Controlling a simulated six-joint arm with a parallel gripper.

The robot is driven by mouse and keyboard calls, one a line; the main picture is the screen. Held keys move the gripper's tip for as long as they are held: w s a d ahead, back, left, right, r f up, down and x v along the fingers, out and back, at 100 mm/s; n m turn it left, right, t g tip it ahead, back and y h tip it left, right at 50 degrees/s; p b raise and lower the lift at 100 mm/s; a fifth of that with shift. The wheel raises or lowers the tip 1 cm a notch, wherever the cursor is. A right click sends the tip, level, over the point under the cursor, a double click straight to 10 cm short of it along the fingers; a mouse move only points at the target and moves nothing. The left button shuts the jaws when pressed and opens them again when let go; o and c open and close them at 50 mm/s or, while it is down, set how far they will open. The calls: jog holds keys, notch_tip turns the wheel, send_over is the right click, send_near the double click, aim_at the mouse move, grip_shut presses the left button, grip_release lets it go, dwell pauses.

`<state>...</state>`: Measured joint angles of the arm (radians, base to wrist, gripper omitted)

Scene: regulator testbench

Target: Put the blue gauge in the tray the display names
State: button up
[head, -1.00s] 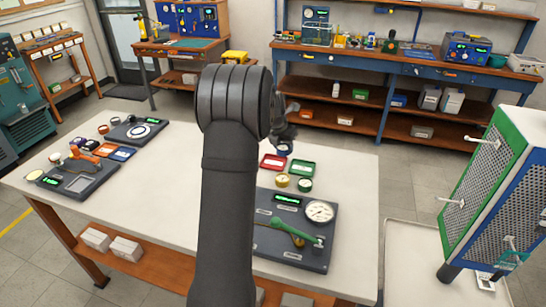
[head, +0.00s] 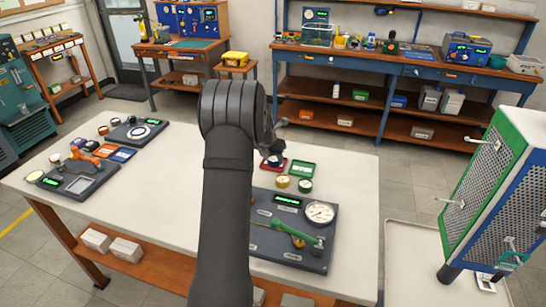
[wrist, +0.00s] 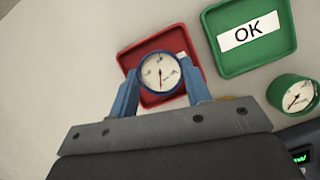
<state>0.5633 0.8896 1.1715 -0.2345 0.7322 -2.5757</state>
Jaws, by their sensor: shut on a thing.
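My gripper (wrist: 160,93) is shut on the blue gauge (wrist: 160,73), a round white dial with a blue rim, one blue finger on each side. The gauge is over the red tray (wrist: 130,62); whether it touches the tray floor I cannot tell. In the head view the gripper (head: 272,155) is low over the red tray (head: 265,168), partly behind my arm. The green tray (wrist: 283,50), labelled OK, is just to the right and empty; it also shows in the head view (head: 303,168). The display (head: 287,201) on the grey test panel has green text too small to read.
A green gauge (head: 305,185) and a yellow gauge (head: 283,181) stand in front of the trays. The grey test panel (head: 262,237) carries a large dial (head: 320,213) and a green lever (head: 300,232). Two other devices stand on the left. The table's middle-left is clear.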

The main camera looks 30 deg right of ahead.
jog(key=o, duration=1.1)
jog(key=shift+f, duration=0.1)
jog(key=shift+r, duration=0.4)
jog(key=v, duration=1.1)
jog(key=shift+s+a+r, duration=0.2)
